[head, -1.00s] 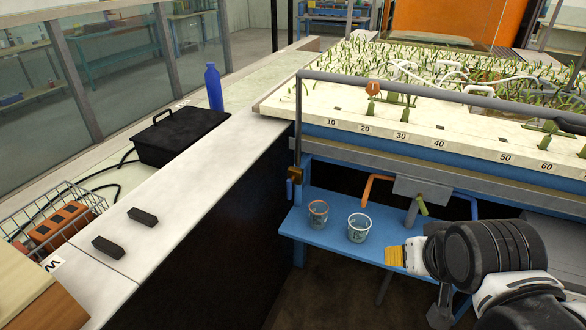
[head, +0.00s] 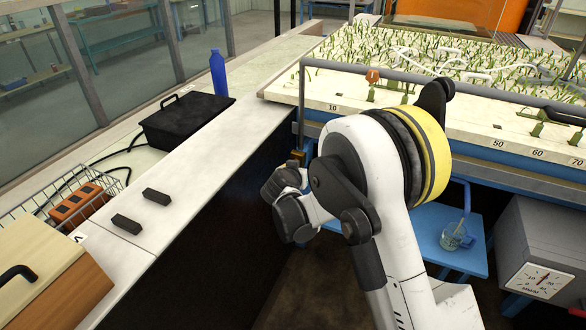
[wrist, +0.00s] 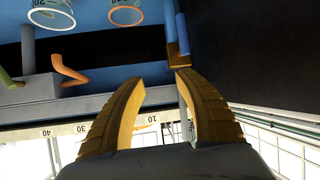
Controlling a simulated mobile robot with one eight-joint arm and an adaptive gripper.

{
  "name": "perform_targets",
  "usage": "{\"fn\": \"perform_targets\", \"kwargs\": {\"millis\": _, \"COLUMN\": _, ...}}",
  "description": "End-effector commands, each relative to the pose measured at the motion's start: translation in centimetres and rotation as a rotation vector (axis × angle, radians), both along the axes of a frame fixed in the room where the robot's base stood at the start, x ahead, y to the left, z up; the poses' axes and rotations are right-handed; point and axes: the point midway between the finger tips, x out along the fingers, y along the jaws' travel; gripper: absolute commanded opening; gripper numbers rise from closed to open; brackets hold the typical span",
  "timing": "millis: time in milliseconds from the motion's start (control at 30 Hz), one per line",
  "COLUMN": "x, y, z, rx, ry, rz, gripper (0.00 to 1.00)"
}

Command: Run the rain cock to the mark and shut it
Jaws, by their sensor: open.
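A brass cock with a blue lever (wrist: 182,35) sits at the foot of the upright grey pipe on the bed's left corner; its brass body (head: 297,156) shows just above my wrist in the head view. In the wrist view, which looks upside down, my gripper (wrist: 160,82) is open and empty, its yellow fingers spread just short of the brass body (wrist: 179,61). In the head view my arm hides the fingers. Two clear beakers show in the wrist view, one with a white rim (wrist: 50,18), one with an orange rim (wrist: 126,16). Water levels are not readable.
Another beaker (head: 456,238) stands under a blue pipe on the blue shelf. A grey box with a dial (head: 541,280) is at right. The left bench (head: 190,165) carries a black case (head: 186,122).

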Motion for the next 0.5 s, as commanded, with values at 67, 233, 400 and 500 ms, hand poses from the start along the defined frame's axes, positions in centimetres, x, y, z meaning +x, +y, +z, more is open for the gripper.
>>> {"fn": "perform_targets", "kwargs": {"millis": 67, "x": 0.6, "y": 2.3, "z": -2.5, "rx": 0.007, "ry": -0.036, "rz": 0.011, "gripper": 0.39}}
{"fn": "perform_targets", "kwargs": {"millis": 233, "x": 0.9, "y": 4.7, "z": -5.6, "rx": 0.021, "ry": -0.084, "rz": 0.022, "gripper": 0.39}}
{"fn": "perform_targets", "kwargs": {"millis": 400, "x": 1.6, "y": 5.0, "z": -6.8, "rx": 0.025, "ry": -0.095, "rz": 0.023, "gripper": 0.39}}
{"fn": "perform_targets", "kwargs": {"millis": 500, "x": 3.0, "y": 4.8, "z": -7.5, "rx": 0.025, "ry": -0.095, "rz": 0.023, "gripper": 0.39}}
